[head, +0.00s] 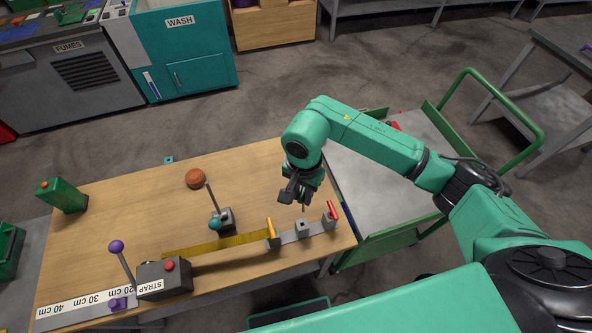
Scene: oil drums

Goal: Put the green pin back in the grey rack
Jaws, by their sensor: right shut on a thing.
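The grey rack (289,237) lies along the front right edge of the wooden table. A yellow pin (270,227) stands at its left end and a red pin (333,210) at its right end. The middle block (303,227) of the rack has no coloured pin in it. My right gripper (302,198) is above and just behind this middle block, pointing down and shut. A thin grey shank (303,208) shows below its fingers. I take it for the green pin, whose green part is hidden by the gripper. My left gripper is not in view.
The STRAP box (163,279), a purple-knobbed lever (117,247), an orange ball (195,179) and a green box (63,195) are farther left. A green cart (375,185) stands right of the table.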

